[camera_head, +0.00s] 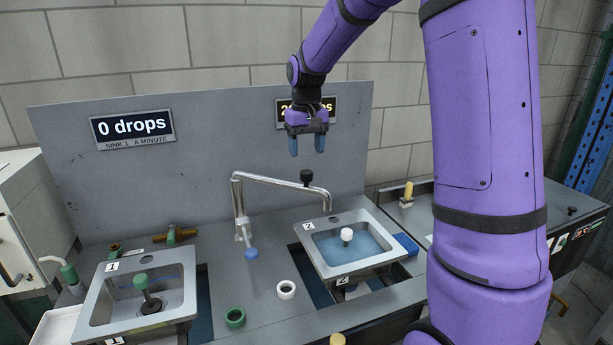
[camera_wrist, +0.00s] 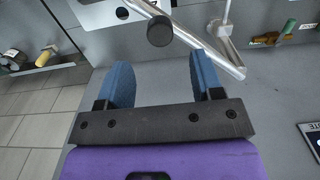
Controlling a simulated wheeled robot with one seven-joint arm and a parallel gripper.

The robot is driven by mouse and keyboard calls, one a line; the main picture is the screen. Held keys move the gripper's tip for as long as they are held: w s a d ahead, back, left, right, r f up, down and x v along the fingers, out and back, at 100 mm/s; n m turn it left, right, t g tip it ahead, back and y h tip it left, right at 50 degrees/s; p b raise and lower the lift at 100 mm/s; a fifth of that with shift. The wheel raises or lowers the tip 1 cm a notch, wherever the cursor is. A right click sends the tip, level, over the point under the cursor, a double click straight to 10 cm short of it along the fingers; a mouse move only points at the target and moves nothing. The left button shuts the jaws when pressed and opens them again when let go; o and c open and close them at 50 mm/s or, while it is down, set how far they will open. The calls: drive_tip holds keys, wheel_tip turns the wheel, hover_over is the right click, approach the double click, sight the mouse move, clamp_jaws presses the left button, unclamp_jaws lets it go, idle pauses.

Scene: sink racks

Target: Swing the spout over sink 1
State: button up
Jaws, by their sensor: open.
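The chrome spout (camera_head: 280,183) swings from a post between the sinks, and its end hangs over sink 2 (camera_head: 305,253). A black knob (camera_head: 306,177) stands on the spout near that end. Sink 1 (camera_head: 95,300), at the left, has no spout above it. My gripper (camera_head: 307,146) is open and empty, pointing down above the spout, apart from it. In the wrist view, the black knob (camera_wrist: 160,31) shows just beyond the gap between the blue fingers (camera_wrist: 160,82), with the spout (camera_wrist: 205,48) crossing behind.
A "0 drops" sign (camera_head: 132,129) hangs on the back panel (camera_head: 210,120) above sink 1. My gripper partly hides a second sign. A green ring (camera_head: 235,317), a white ring (camera_head: 286,289) and a blue knob (camera_head: 252,254) are between the sinks. Sink 2 holds water and a white-topped plug (camera_head: 347,235).

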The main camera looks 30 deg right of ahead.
sight(306, 171)
wheel_tip(306, 171, down, 8)
drive_tip(key=shift+f, duration=0.1)
drive_tip(key=shift+c, duration=0.4)
clamp_jaws()
